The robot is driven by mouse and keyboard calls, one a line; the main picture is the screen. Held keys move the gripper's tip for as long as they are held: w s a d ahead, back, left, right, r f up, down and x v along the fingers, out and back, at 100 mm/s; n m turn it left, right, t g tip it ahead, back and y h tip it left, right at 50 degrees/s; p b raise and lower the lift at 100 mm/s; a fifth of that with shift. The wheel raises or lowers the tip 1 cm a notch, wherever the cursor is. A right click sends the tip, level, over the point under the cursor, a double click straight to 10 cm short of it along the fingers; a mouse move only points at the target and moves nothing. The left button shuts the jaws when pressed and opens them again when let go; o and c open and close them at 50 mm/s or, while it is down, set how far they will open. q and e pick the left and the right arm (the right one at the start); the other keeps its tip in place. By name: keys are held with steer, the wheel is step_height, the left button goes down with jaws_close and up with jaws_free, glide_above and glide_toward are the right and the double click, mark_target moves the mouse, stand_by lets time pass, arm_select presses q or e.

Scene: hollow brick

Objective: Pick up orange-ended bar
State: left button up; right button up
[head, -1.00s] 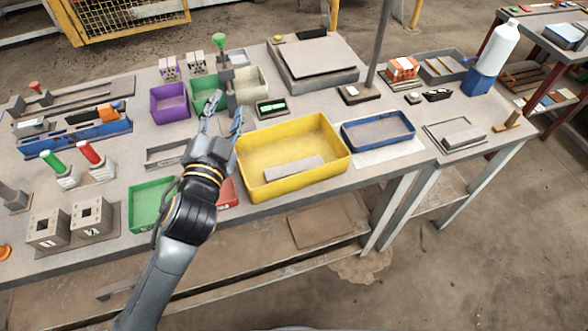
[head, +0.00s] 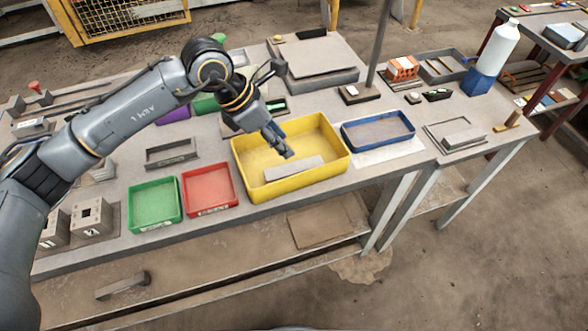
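My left gripper (head: 279,145) is over the yellow bin (head: 338,187), close to a plain grey bar (head: 294,168) lying in it. Its fingers look close together, but I cannot tell whether they are open or shut, or whether they touch the bar. I see no orange end on this grey bar. An orange-ended piece stood in the blue tray at the left of the table earlier; my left arm now covers that area. My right gripper is not in view.
A green tray (head: 154,204) and a red tray (head: 209,190) stand left of the yellow bin. A blue tray (head: 378,130) is to its right. An orange hollow brick (head: 403,67), a white bottle (head: 496,57) and a pole (head: 380,40) stand farther back.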

arm_select(q)
steer(key=w+a, duration=0.1)
steer(key=a, duration=0.1)
steer(key=y+p, duration=0.1)
steer(key=p, duration=0.1)
glide_above(293, 167)
steer(key=a, duration=0.2)
steer(key=f, duration=0.5)
steer(key=s+f, duration=0.1)
steer(key=f, duration=0.2)
steer(key=p+x, duration=0.2)
steer(key=x, duration=0.2)
steer(key=shift+w+d+f, duration=0.1)
steer(key=shift+f, duration=0.25)
steer(key=shift+w+d+f, duration=0.1)
steer(key=shift+f, duration=0.25)
steer(key=shift+r, duration=0.1)
jaws_close()
